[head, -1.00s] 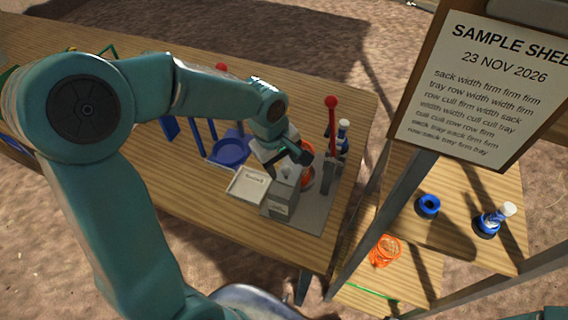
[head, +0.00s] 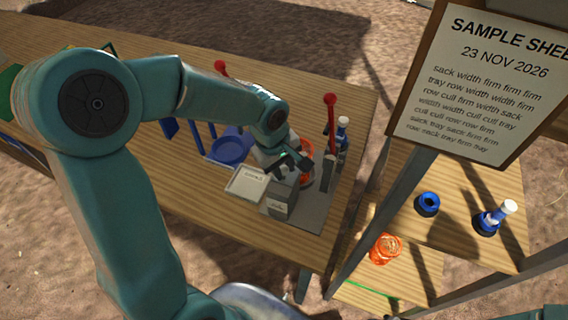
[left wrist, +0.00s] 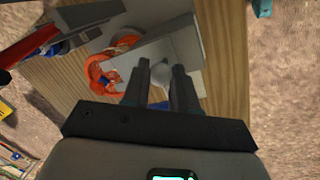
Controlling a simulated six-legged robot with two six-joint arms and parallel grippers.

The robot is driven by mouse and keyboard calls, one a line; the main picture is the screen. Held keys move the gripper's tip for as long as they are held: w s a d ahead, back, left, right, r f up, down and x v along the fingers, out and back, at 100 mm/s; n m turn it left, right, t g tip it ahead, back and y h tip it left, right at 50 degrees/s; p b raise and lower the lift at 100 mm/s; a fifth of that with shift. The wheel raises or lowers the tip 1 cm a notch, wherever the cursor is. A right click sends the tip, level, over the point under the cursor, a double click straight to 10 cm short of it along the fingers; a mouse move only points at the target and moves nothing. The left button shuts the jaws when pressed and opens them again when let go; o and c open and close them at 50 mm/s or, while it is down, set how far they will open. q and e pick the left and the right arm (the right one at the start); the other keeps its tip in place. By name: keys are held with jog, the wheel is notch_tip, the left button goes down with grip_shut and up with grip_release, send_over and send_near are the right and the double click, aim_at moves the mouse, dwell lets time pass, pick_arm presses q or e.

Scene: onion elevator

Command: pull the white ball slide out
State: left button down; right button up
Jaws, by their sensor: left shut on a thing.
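My left gripper (head: 287,172) is over the grey box (head: 281,201) on the wooden table. In the left wrist view my left gripper (left wrist: 159,72) is shut on the small white ball (left wrist: 160,74), the knob of the slide, with one dark finger on each side. The ball sits at the grey block (left wrist: 185,50). In the head view the gripper hides the ball. How far the slide is out cannot be told. My right gripper is not in view.
A white labelled tray (head: 246,185) lies left of the box. An orange container (head: 306,150) and a red-knobbed lever (head: 330,100) stand close behind and to the right. A sample sheet board (head: 480,80) stands at the right.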

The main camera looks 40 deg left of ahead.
pick_arm(q)
jog(key=shift+s+d+r+b, duration=0.15)
jog(key=shift+s+b, duration=0.1)
jog(key=shift+s, duration=0.45)
jog(key=shift+s+d+f+b, duration=0.1)
jog(key=shift+s+d+b, duration=0.15)
jog(key=shift+s, duration=0.45)
jog(key=shift+s+d+r+b, duration=0.1)
jog(key=shift+s+b, duration=0.15)
jog(key=shift+s, duration=0.45)
jog(key=c, duration=0.9)
grip_release()
jog(key=shift+c, duration=0.2)
jog(key=shift+o, duration=0.7)
jog(key=shift+s, duration=0.15)
